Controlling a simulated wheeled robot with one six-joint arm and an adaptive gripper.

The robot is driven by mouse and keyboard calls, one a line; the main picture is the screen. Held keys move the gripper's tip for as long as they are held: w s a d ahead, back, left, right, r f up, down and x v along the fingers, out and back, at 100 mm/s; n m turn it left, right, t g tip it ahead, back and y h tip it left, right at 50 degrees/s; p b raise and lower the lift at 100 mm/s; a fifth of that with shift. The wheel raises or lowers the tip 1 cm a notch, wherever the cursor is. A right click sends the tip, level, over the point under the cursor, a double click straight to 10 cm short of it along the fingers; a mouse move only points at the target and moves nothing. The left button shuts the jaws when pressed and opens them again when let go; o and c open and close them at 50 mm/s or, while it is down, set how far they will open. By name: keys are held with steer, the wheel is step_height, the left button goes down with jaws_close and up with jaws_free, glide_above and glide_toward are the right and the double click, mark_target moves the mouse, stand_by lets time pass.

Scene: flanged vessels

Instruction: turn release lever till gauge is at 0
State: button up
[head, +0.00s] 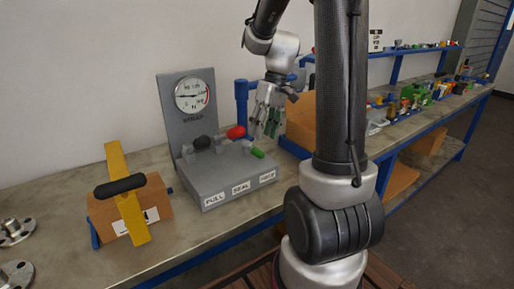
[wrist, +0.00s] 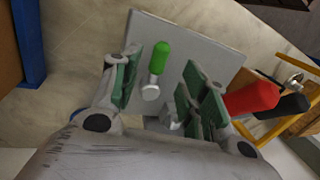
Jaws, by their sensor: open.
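The round white gauge (head: 194,95) stands on a grey upright panel; its dark needle points left, and its numbers are too small to read. On the grey box (head: 222,186) below are three levers: a black-handled one (head: 203,142), a red-handled one (head: 236,132) and a green-handled one (head: 257,152). I cannot tell from the labels which is the release lever. My gripper (head: 268,128) is open and empty, above the box's right end. In the wrist view, the green lever (wrist: 160,57) shows between the open fingers (wrist: 168,84), with the red handle (wrist: 250,98) outside them to the right.
A cardboard box (head: 131,216) with a yellow bar and black handle stands left of the panel. Metal flanges (head: 14,232) lie at the far left. A blue post (head: 242,100) and a cardboard box (head: 300,125) stand close behind my gripper. Bare bench shows in front of the grey box.

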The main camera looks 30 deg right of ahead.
mark_target(254, 151)
steer(key=x, duration=0.6)
steer(key=shift+f, duration=0.1)
jaws_close()
